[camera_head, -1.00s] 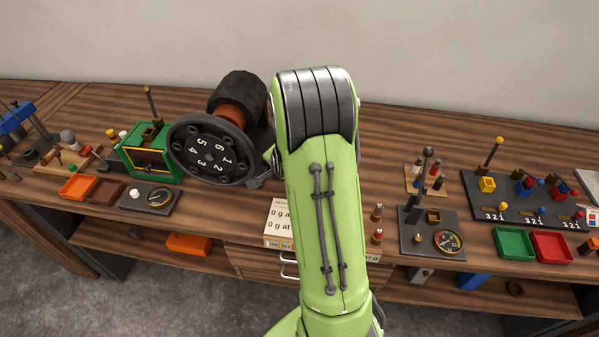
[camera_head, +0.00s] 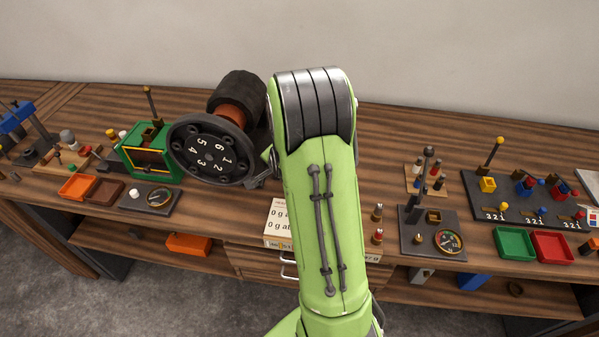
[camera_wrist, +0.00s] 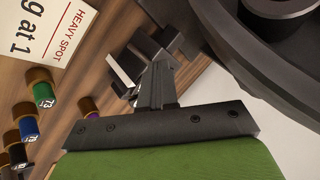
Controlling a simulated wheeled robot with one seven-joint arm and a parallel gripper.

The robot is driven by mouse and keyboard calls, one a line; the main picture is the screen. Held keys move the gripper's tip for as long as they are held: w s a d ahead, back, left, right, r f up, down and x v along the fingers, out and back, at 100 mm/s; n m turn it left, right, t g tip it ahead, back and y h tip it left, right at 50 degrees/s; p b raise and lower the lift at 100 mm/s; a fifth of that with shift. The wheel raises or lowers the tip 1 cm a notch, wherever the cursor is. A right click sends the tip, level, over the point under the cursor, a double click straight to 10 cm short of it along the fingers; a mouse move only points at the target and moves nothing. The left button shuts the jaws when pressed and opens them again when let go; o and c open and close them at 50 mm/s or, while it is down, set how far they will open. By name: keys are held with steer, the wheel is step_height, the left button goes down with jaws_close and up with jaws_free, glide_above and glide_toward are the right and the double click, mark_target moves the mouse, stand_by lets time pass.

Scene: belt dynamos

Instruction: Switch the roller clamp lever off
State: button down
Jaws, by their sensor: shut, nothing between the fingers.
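The dark numbered wheel (camera_head: 209,152) with its dark roller (camera_head: 238,97) and orange-brown collar stands left of my arm in the head view. In the wrist view, a big dark round part (camera_wrist: 272,60) fills the upper right. My gripper (camera_wrist: 160,68) is shut and empty in the wrist view, with its fingertips close to a dark angular bracket (camera_wrist: 146,48) with a pale face. I cannot tell whether they touch. I cannot surely pick out the roller clamp lever or its position.
A card reading "HEAVY SPOT" (camera_wrist: 58,22) and several coloured-banded cylinders (camera_wrist: 28,128) lie left in the wrist view. A green-framed device (camera_head: 148,155) stands left of the wheel. A dark plate with a gauge (camera_head: 432,234) and red and green trays are at right. A wall closes the back.

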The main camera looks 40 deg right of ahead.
steer(key=shift+r, duration=0.1)
steer(key=shift+r+p, duration=0.4)
steer(key=shift+r, duration=0.3)
